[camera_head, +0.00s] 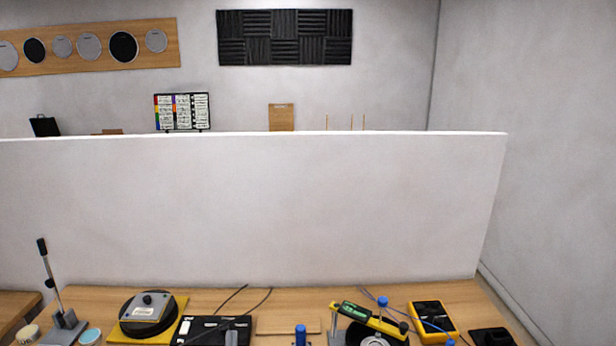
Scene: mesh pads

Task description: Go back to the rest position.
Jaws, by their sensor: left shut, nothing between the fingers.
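My right gripper is not in view. The wooden table (290,298) runs along the bottom of the view, in front of a white partition (250,210).
On the table stand a lever stand (52,285), a round black pad under a grey block (147,308), a black device (205,328), a yellow-green bar tool (370,317) over a black disc, and a yellow meter (433,318). Cables lie between them. A blue-topped post (300,333) stands front centre.

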